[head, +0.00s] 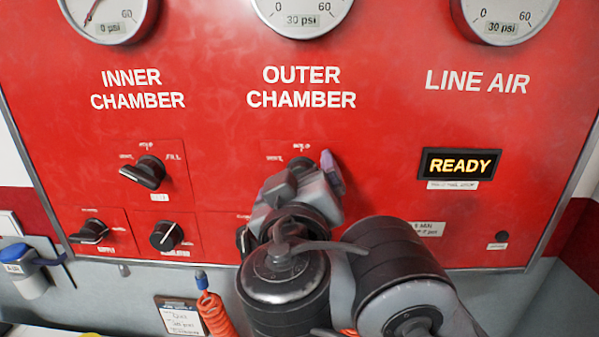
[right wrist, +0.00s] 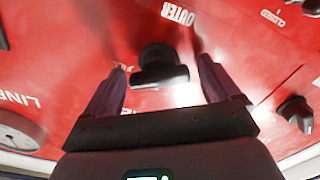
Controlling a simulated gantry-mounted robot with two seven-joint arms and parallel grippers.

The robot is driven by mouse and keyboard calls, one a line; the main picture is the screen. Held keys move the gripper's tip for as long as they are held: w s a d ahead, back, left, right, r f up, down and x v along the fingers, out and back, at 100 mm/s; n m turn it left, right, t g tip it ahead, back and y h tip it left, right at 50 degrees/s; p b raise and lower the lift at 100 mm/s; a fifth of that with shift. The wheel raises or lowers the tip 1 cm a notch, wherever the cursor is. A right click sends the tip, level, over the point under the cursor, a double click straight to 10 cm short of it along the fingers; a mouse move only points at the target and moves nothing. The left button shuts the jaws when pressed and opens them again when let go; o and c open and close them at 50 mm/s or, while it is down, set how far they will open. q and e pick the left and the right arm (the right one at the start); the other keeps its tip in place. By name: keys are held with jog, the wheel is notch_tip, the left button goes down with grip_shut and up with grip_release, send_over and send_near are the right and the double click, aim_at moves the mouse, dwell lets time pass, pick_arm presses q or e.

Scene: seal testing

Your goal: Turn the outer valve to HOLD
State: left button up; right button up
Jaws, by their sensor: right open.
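The outer valve is a black knob (head: 299,162) on the red panel below the OUTER CHAMBER label, mostly hidden behind my right gripper (head: 318,172) in the head view. In the right wrist view the knob (right wrist: 160,66) sits between the two spread purple fingers of my right gripper (right wrist: 161,76). The fingers are open, with a gap visible on each side of the knob. The knob's plate labels are partly covered and too blurred to read its setting surely. The outer chamber gauge (head: 302,12) reads 30 psi. My left gripper is out of view.
The inner chamber valve (head: 144,172) and two smaller knobs (head: 90,231) (head: 166,236) are to the left. Another small knob (head: 243,240) is partly behind my right arm. A READY display (head: 460,165) is at right. An orange coiled hose (head: 214,312) hangs below.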

jog(key=shift+w, duration=0.2)
jog(key=c, duration=1)
jog(key=shift+o, duration=0.2)
